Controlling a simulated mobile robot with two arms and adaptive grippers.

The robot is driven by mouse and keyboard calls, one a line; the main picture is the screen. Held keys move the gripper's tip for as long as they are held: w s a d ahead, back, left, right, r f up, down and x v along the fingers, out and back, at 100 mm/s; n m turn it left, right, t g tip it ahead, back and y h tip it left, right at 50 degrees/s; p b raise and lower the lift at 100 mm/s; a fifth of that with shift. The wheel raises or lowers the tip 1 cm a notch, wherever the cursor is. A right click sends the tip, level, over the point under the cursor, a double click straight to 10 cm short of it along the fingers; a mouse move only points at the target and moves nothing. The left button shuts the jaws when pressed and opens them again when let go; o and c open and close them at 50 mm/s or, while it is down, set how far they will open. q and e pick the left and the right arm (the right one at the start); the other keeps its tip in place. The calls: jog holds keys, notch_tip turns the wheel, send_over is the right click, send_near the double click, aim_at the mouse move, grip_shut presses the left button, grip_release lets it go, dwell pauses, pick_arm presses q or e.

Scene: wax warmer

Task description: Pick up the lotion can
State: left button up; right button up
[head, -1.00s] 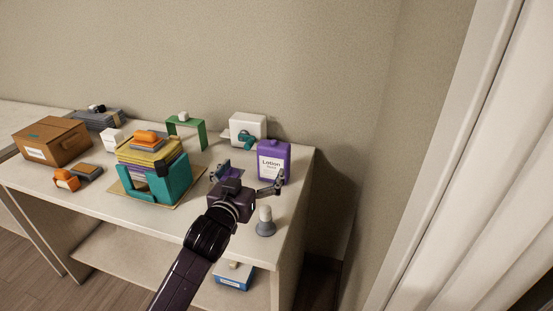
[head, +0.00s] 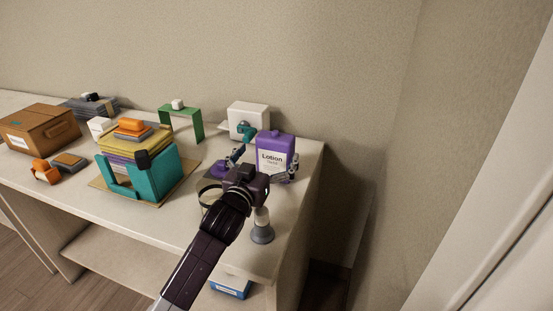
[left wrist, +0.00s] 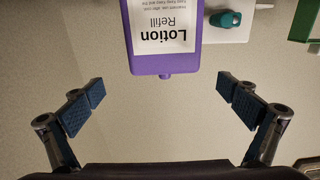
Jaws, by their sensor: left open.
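The lotion can (head: 274,148) is a purple, box-shaped container with a white "Lotion Refill" label and a small cap. It stands upright near the right end of the table. In the left wrist view the lotion can (left wrist: 165,40) appears upside down at the top, between the lines of the two fingers. My left gripper (head: 265,162) is open in front of the can, with one finger to each side. In the wrist view the left gripper (left wrist: 161,88) has clear gaps between both fingers and the can. My right gripper is not in view.
A grey-and-white bottle-like item (head: 262,228) stands near the table's front right, close to my left arm. A white box (head: 248,115) with a teal part is behind the can. A teal holder (head: 150,178) stands left, a green stand (head: 183,112) behind it.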

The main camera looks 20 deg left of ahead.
aim_at(272, 142)
pick_arm(q)
jog(key=w, duration=0.1)
jog(key=w+p, duration=0.1)
jog(key=w, duration=0.2)
jog(key=shift+w+a+r, duration=0.2)
jog(key=shift+w+a, duration=0.1)
jog(key=shift+w, duration=0.1)
jog(key=shift+w+f, duration=0.1)
jog(key=shift+w, duration=0.65)
jog(key=c, duration=2.2)
